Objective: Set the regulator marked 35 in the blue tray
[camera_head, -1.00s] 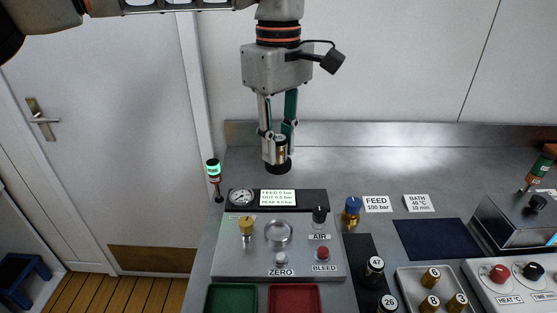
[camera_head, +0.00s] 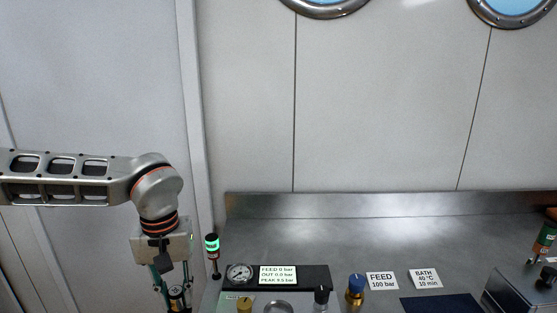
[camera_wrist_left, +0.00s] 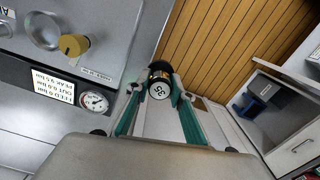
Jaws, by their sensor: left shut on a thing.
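My left gripper (camera_head: 176,297) is at the lower left in the head view, off the left end of the bench. It is shut on a small regulator (camera_wrist_left: 159,88), a dark cylinder with a brass-coloured band and a white end label that reads 35. In the left wrist view the fingers (camera_wrist_left: 160,98) grip it from both sides, above the wooden floor. The regulator also shows between the fingers in the head view (camera_head: 178,293). I cannot make out a blue tray for certain; a dark blue item (camera_wrist_left: 246,107) is in a white open unit. My right gripper is not in view.
The steel bench (camera_head: 450,235) holds a gauge and display panel (camera_head: 290,275), a yellow knob (camera_head: 244,305), a blue-topped fitting (camera_head: 355,287), FEED and BATH cards and a dark blue mat (camera_head: 440,305). A green signal lamp (camera_head: 212,245) stands at the bench's left end.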

